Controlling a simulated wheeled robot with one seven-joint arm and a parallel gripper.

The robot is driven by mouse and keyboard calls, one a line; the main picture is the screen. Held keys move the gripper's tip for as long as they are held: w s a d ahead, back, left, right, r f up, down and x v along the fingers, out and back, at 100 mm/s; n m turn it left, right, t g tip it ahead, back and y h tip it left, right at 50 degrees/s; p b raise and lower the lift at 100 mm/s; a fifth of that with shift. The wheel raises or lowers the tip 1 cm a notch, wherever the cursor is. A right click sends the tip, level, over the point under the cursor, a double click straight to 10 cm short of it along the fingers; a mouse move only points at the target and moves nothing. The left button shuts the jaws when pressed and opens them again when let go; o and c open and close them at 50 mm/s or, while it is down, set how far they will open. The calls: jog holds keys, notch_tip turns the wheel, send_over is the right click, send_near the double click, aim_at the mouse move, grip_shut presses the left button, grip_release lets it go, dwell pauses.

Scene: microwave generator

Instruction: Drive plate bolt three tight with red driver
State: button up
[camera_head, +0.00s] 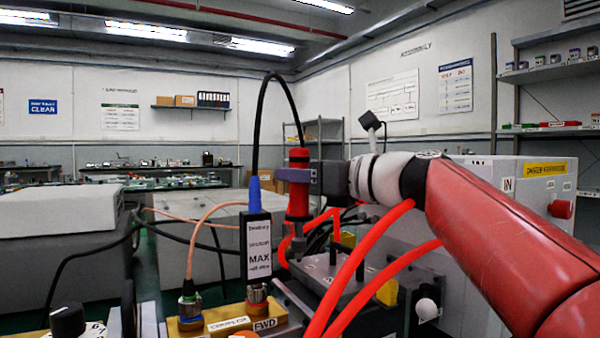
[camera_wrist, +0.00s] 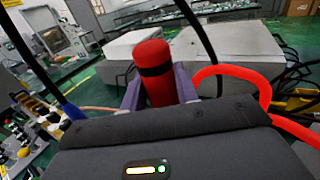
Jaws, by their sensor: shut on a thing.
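The red driver (camera_head: 298,200) stands upright in the head view, red with dark bands. My gripper (camera_head: 303,179) is shut on its upper part from the right. In the wrist view the driver's red top (camera_wrist: 152,70) sits between the purple-grey fingers of my gripper (camera_wrist: 158,92). The driver's lower end is over or at the dark plate (camera_head: 345,280), on its left part. Whether its tip touches a bolt cannot be told. Bolt three cannot be singled out; red hoses and the driver hide part of the plate.
Red hoses (camera_head: 362,262) arch in front of the plate. A black module labelled MAX (camera_head: 257,245) with a blue-ended black cable stands close left of the driver. Brass blocks with connectors (camera_head: 225,322) are at front left. A white cabinet (camera_head: 515,200) stands at right.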

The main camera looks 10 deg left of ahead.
jog(key=shift+f+b, duration=0.6)
jog(key=shift+f, duration=0.35)
dwell(2.8)
jog(key=shift+r, duration=0.1)
